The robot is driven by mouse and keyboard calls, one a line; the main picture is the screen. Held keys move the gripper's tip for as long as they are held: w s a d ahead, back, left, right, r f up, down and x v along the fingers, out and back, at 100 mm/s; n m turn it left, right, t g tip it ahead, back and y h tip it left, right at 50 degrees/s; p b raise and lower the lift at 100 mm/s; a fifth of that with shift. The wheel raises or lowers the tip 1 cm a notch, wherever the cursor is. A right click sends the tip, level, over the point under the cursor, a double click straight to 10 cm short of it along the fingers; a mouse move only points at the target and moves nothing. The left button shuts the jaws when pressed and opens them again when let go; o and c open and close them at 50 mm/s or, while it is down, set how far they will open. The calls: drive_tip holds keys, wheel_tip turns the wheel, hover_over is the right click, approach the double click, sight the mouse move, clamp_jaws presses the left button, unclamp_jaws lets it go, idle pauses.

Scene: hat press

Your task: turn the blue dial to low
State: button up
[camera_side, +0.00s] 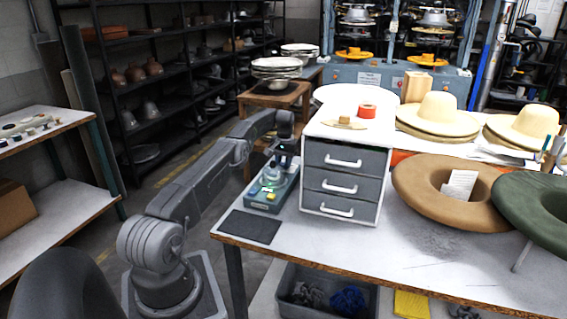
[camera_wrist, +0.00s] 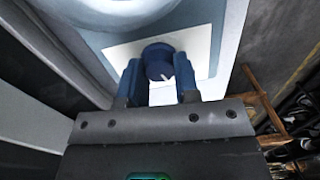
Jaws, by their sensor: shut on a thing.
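The blue dial (camera_wrist: 158,58) sits on a white plate on the control box in the wrist view, with a small pale mark near its lower edge. My gripper (camera_wrist: 160,77) is shut on the dial, one finger on each side of it. In the side view, my gripper (camera_side: 284,155) reaches down over the far end of the grey-blue control box (camera_side: 272,188), hiding the dial there. Yellow buttons and a greenish light show on the box. I cannot read any setting labels.
A white-topped drawer unit (camera_side: 344,181) stands close to the right of the box. A dark mat (camera_side: 249,227) lies in front of it on the table (camera_side: 385,270). Straw hats (camera_side: 438,115) and a brown hat form (camera_side: 420,185) stand farther right. The front table area is clear.

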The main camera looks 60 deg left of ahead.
sight(283, 163)
drive_tip(key=shift+n, duration=0.7)
drive_tip(key=o, duration=0.9)
drive_tip(key=shift+o, duration=0.2)
drive_tip(key=shift+r, duration=0.15)
wheel_tip(283, 163, up, 4)
drive_tip(key=shift+f, duration=0.1)
drive_tip(key=shift+s+a+r, duration=0.3)
drive_tip(key=shift+s+r, duration=0.2)
drive_tip(key=shift+s, duration=0.15)
drive_tip(key=shift+s+r, duration=0.3)
drive_tip(key=shift+s, duration=0.25)
drive_tip(key=s+a+r, duration=0.2)
drive_tip(key=s+r, duration=0.3)
drive_tip(key=s, duration=0.4)
drive_tip(key=shift+a+r, duration=0.2)
drive_tip(key=shift+a, duration=0.05)
